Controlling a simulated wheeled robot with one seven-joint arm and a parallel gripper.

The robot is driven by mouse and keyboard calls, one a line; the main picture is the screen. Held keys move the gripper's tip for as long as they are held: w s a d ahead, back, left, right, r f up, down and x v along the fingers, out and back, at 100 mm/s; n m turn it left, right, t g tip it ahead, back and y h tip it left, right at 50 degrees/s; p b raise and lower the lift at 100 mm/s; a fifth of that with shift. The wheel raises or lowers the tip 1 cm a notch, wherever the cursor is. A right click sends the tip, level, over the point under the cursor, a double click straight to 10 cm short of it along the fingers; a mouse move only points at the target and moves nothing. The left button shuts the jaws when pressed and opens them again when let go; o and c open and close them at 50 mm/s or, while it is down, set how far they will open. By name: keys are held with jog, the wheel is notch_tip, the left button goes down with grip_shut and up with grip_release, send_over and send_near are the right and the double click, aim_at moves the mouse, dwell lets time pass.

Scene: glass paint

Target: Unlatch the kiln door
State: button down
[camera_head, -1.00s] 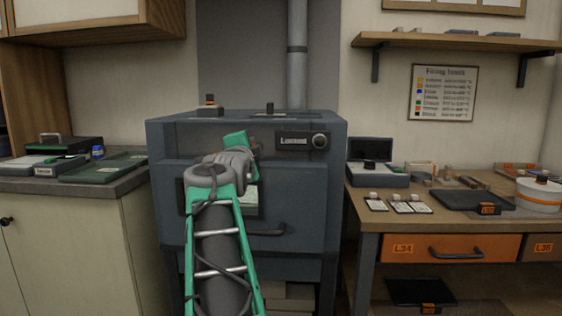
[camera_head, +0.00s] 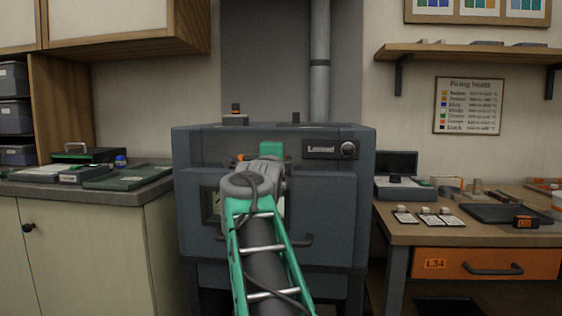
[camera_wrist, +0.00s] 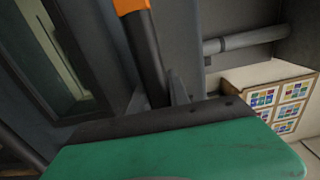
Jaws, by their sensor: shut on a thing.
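The kiln (camera_head: 330,200) is a blue-grey box in the middle of the head view, with its door on the front. The door looks shut. The latch lever is a dark bar (camera_wrist: 146,60) with an orange end (camera_wrist: 131,5) in the wrist view. In the head view its orange end (camera_head: 241,157) shows left of my gripper (camera_head: 270,152), at the top of the door. My gripper is shut on the lever; its fingertips (camera_wrist: 160,95) lie on either side of the bar. My wrist hides the lever's pivot and part of the door in the head view.
A counter (camera_head: 130,190) stands left and a workbench (camera_head: 400,232) right. A flue pipe (camera_head: 320,60) rises behind.

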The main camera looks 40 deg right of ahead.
jog(key=c, duration=1.2)
grip_release()
jog(key=shift+c, duration=0.2)
jog(key=shift+a, duration=0.15)
jog(key=v, duration=0.7)
jog(key=shift+s+a, duration=0.2)
